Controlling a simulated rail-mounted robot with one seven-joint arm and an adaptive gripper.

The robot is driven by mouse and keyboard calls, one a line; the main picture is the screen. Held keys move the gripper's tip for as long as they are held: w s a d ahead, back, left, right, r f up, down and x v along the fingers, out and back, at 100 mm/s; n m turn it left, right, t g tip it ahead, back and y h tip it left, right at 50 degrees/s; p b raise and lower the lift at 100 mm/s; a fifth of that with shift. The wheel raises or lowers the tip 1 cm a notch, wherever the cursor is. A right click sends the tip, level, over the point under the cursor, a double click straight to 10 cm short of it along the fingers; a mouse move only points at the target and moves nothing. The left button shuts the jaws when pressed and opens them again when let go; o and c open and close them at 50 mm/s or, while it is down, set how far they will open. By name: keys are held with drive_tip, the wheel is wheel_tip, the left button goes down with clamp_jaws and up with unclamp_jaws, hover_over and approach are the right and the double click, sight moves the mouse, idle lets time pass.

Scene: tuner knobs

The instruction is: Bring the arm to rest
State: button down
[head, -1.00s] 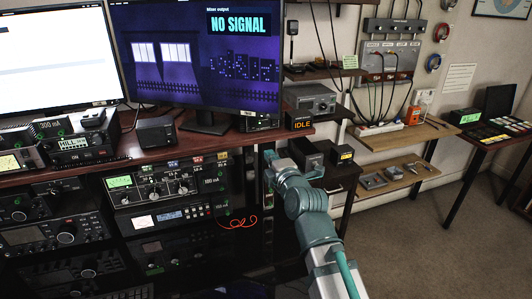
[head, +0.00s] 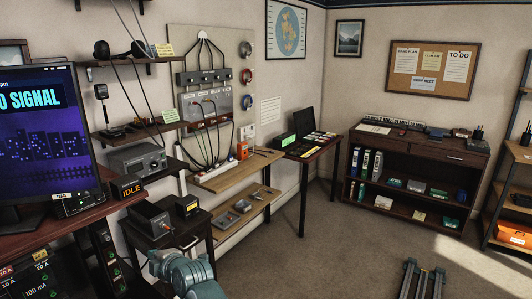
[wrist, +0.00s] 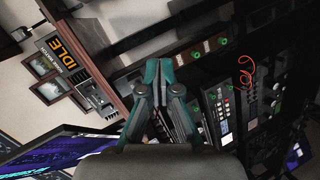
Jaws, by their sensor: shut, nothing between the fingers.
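My gripper (wrist: 165,64) shows in the wrist view with its teal fingers together at the tips and nothing between them. It is in front of the equipment desk, and I see no contact with anything. In the head view, part of my teal arm (head: 185,272) shows at the bottom left, and the gripper itself is not visible there. The IDLE sign (head: 127,188) stands at the desk's right end, and it also shows in the wrist view (wrist: 70,57), turned on its side. A rack unit with knobs (wrist: 222,112) lies right of the fingers in the wrist view.
A red cable (wrist: 246,70) hangs by the rack. A monitor (head: 42,140) stands on the desk. Wooden shelves (head: 238,172) and a side table (head: 312,152) line the wall. A low bookcase (head: 415,178) stands farther back. The carpet (head: 340,245) is open.

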drive_tip(key=w+d+f+m+g+h, duration=0.1)
drive_tip(key=w+d+f+m+h, duration=0.15)
drive_tip(key=d+f, duration=0.45)
drive_tip(key=w+d+f+m+h, duration=0.2)
drive_tip(key=w+d+f+m, duration=0.15)
drive_tip(key=d+f, duration=0.25)
drive_tip(key=s+d+f+m+g+h, duration=0.2)
drive_tip(key=d+f+m, duration=0.3)
drive_tip(key=d+f, duration=0.45)
drive_tip(key=s+d+f+m+g+h, duration=0.15)
drive_tip(key=d+f+m, duration=0.45)
drive_tip(key=d, duration=0.7)
drive_tip(key=s+d+f+m+g+h, duration=0.1)
drive_tip(key=s+d+f+m+g, duration=0.1)
drive_tip(key=s+d+f+m, duration=0.45)
drive_tip(key=s+d+f+m+g+h, duration=0.1)
drive_tip(key=s+d+f+g+h, duration=0.2)
drive_tip(key=d, duration=0.6)
drive_tip(key=s+f+g, duration=0.2)
drive_tip(key=s+f, duration=0.4)
drive_tip(key=s, duration=0.4)
drive_tip(key=s+f+g, duration=0.2)
drive_tip(key=s+f, duration=0.4)
drive_tip(key=s, duration=0.3)
drive_tip(key=s+f+g+y, duration=0.1)
drive_tip(key=s+f+g, duration=0.1)
drive_tip(key=s+f, duration=0.4)
drive_tip(key=s, duration=0.4)
drive_tip(key=shift+s+a, duration=0.3)
drive_tip(key=shift+f, duration=0.1)
